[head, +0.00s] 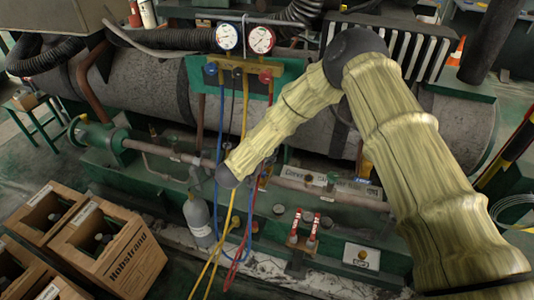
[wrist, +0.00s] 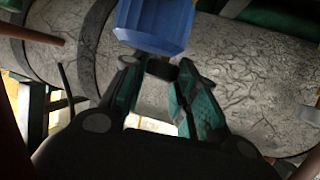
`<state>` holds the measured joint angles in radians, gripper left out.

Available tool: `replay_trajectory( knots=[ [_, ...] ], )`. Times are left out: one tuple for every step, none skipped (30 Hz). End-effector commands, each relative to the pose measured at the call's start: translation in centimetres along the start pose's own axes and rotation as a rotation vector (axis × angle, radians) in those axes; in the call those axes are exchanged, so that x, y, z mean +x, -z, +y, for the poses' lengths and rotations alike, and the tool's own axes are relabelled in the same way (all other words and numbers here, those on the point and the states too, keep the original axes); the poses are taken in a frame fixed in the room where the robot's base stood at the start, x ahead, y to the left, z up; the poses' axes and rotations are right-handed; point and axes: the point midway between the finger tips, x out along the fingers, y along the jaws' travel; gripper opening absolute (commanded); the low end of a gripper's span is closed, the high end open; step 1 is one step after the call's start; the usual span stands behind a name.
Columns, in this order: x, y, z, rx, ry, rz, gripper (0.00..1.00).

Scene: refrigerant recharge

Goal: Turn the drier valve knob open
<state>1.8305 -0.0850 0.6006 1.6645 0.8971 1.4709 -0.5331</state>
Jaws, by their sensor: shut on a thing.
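A blue faceted knob (wrist: 153,28) fills the top middle of the wrist view, with a short dark piece (wrist: 162,69) at its lower edge. My gripper (wrist: 158,70) has its two teal fingers on either side there, shut on the blue knob. The exact contact is hard to see, and I cannot tell how far the knob is turned. In the head view my gripper is hidden by my arm, and the held knob cannot be made out.
A large grey cylinder (head: 160,75) runs across the back. A gauge manifold (head: 240,70) hangs in front of it, with blue, yellow and red hoses (head: 245,215) trailing down. Wooden crates (head: 110,250) are at left.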

Motion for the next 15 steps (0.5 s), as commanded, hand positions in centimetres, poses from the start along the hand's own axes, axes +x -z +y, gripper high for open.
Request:
replay_trajectory(
  knots=[
    [-0.12,0.29,0.13,-0.014,0.03,0.001,0.05],
    [-0.12,0.24,0.21,-0.024,0.051,0.0,0.05],
    [-0.1,0.27,0.26,-0.038,0.081,0.001,0.05],
    [-0.11,0.28,0.26,-0.047,0.106,0.0,0.05],
    [-0.08,0.29,0.36,-0.058,0.13,0.001,0.05],
    [-0.07,0.28,0.37,-0.072,0.165,0.0,0.05],
    [-0.04,0.22,0.45,-0.084,0.19,0.0,0.05],
    [-0.04,0.19,0.48,-0.094,0.217,0.0,0.05],
    [0.01,0.18,0.52,-0.109,0.252,0.0,0.05],
    [0.01,0.18,0.56,-0.12,0.278,0.0,0.05],
    [0.02,0.15,0.56,-0.129,0.304,0.0,0.05],
    [0.09,0.12,0.63,-0.143,0.336,0.001,0.05],
    [0.08,0.06,0.64,-0.154,0.361,-0.001,0.05],
    [0.11,0.04,0.69,-0.163,0.384,-0.001,0.05],
    [0.16,0.07,0.72,-0.176,0.415,0.0,0.05]
  ],
)
